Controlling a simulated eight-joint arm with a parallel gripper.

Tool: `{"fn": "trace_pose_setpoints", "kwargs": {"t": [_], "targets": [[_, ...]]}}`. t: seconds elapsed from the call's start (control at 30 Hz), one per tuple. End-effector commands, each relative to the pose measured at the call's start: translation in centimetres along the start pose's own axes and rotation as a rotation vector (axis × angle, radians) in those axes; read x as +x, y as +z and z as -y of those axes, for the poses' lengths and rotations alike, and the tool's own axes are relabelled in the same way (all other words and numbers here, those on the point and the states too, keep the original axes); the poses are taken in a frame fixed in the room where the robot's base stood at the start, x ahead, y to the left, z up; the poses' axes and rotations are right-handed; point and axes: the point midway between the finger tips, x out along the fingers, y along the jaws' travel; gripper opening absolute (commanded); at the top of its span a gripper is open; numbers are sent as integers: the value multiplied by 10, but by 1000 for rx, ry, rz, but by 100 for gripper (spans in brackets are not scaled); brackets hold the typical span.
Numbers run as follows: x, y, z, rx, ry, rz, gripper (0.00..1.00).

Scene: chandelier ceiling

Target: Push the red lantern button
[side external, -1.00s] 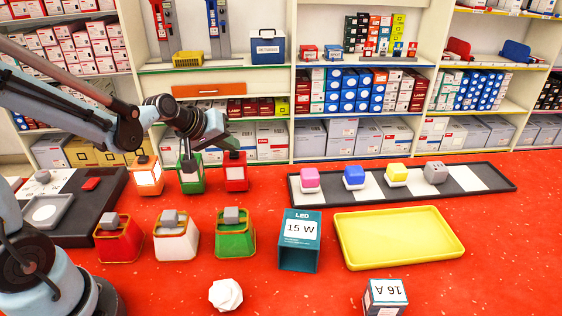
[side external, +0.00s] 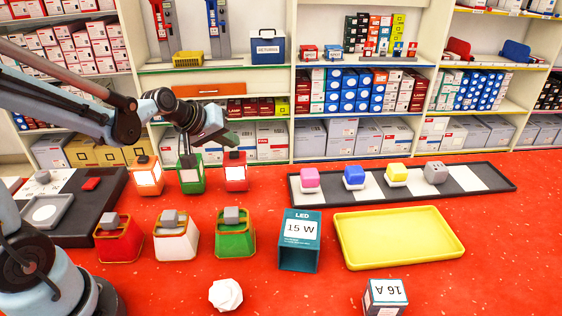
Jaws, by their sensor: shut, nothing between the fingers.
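The red lantern (side external: 235,185) stands upright at the right end of a row of three small lanterns in the side external view. It has a pale front panel and a small dark button (side external: 235,155) on top. A green lantern (side external: 190,187) stands to its left, and an orange lantern (side external: 148,188) stands left of that. My gripper (side external: 187,157) points down with its fingers shut and empty, at the top of the green lantern, left of the red one. I cannot tell whether the fingertips touch the green lantern or only overlap it in view.
Red (side external: 118,245), white (side external: 176,245) and green (side external: 235,243) bins with grey blocks on top stand in front. A teal LED box (side external: 299,258), a yellow tray (side external: 400,260) and a black-edged strip (side external: 470,178) with coloured blocks lie to the right. Shelves stand behind.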

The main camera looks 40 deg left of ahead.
Motion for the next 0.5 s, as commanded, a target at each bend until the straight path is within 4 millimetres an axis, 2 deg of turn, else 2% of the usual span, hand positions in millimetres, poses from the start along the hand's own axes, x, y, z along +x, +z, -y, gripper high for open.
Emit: {"fn": "trace_pose_setpoints", "kwargs": {"t": [0.5], "targets": [[-27,-19,-20,0,0,0,0]]}}
